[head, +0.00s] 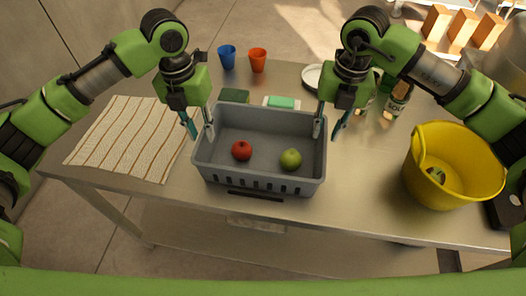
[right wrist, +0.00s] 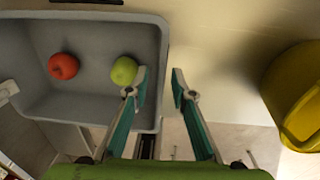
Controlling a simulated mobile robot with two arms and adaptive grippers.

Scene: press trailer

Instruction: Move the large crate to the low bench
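The large grey crate (head: 262,184) stands on the metal table, with a red apple (head: 242,150) and a green apple (head: 291,159) inside. My left gripper (head: 199,131) is open at the crate's left wall, one finger outside and the other by the rim. My right gripper (head: 328,130) is open at the right wall. In the right wrist view its fingertips (right wrist: 159,78) are apart, one on each side of the crate's right rim (right wrist: 165,45). Whether any finger touches the wall is unclear. I cannot identify the low bench in these views.
A yellow bucket (head: 454,185) stands right of the crate. A striped cloth (head: 125,140) lies to the left. Behind are a blue cup (head: 227,57), an orange cup (head: 258,60), a green sponge (head: 281,102), a white plate (head: 312,76) and bottles (head: 397,100).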

